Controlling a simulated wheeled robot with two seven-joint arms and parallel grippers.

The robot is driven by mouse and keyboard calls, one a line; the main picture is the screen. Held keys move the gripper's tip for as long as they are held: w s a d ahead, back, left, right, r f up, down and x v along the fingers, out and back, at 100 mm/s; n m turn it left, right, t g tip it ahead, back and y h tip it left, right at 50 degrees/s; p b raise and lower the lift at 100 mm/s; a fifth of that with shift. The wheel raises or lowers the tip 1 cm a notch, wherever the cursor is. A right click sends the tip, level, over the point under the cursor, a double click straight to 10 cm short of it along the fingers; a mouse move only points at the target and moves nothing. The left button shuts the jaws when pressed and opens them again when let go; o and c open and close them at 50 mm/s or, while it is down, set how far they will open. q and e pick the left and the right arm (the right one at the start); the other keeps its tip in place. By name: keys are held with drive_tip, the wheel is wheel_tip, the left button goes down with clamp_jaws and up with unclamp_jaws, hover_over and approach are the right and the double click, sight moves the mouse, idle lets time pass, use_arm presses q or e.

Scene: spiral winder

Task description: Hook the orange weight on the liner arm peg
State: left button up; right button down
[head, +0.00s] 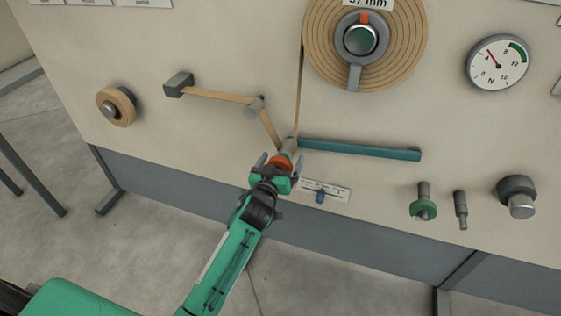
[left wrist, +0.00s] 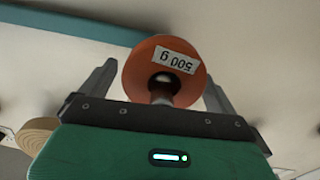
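The orange weight (head: 281,162), a round disc labelled 500 g, sits at the left end of the teal liner arm (head: 360,150), by a grey cylindrical part (head: 290,145). My left gripper (head: 280,167) is there with its fingers spread on either side of the weight. In the left wrist view the weight (left wrist: 150,65) lies between the fingertips, with thin gaps at its sides. A grey stem (left wrist: 172,88) shows at its centre, pointing toward the palm. The part behind the disc is hidden, so I cannot tell how it is seated. My right gripper is out of view.
A green weight (head: 423,210), a bare grey peg (head: 461,210) and a dark knob-like piece (head: 517,196) are at the lower right. A small scale with a blue slider (head: 320,196) is right of the gripper. The wooden spiral (head: 405,50) and gauge (head: 498,62) are above.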

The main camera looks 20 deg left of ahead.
use_arm(q)
drive_tip(key=shift+f, duration=0.1)
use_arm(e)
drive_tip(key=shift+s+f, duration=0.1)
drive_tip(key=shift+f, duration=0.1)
use_arm(q)
drive_tip(key=shift+s, duration=0.6)
drive_tip(key=s, duration=1.2)
drive_tip(key=shift+s+a, duration=0.25)
drive_tip(key=shift+s, duration=0.05)
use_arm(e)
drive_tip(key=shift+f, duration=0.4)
